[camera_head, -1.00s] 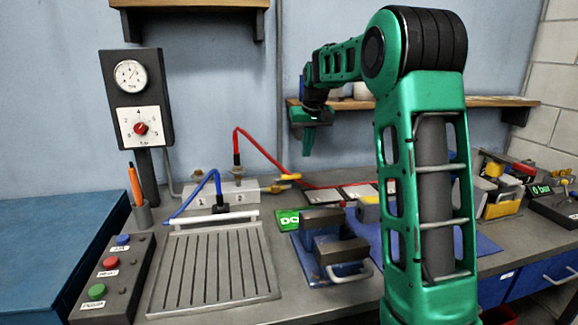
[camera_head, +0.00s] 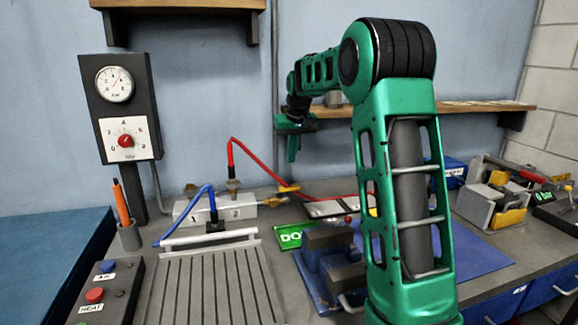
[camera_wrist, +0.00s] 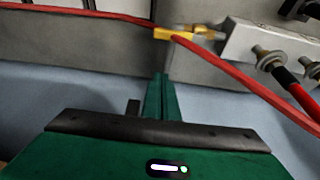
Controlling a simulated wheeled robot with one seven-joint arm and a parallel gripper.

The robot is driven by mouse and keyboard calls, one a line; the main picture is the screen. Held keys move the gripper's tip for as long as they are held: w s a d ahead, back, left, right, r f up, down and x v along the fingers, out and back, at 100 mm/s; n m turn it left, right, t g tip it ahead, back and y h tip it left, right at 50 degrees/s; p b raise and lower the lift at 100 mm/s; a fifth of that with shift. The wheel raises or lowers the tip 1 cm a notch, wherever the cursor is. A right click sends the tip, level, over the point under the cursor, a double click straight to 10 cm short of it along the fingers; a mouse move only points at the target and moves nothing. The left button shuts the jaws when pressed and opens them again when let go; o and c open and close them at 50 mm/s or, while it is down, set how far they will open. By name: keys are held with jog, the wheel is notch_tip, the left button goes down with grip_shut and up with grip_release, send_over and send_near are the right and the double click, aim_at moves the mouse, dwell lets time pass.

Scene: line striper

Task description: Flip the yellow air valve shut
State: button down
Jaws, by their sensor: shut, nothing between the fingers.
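The yellow air valve (camera_head: 290,189) sits at the right end of a grey manifold block (camera_head: 235,207) on the bench, near the back wall. In the wrist view the yellow valve lever (camera_wrist: 174,33) shows beyond my fingertips, at the end of the manifold block (camera_wrist: 262,42), with a red hose passing close by it. My gripper (camera_head: 292,150) is above the valve in the head view, apart from it, fingers pointing down. In the wrist view my gripper (camera_wrist: 160,82) shows its fingers shut together with nothing between them.
A red hose (camera_head: 262,163) arches from the manifold and runs right along the bench. A blue hose (camera_head: 192,205) arches at its left. A gauge panel (camera_head: 120,105) stands at left. A dark clamp block (camera_head: 330,255) is in front, and a wooden shelf (camera_head: 450,110) runs behind my arm.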

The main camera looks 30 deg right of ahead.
aim_at(285, 189)
notch_tip(285, 189, down, 8)
jog(key=s, duration=0.1)
dwell(0.6)
jog(key=shift+s+a+f, duration=0.1)
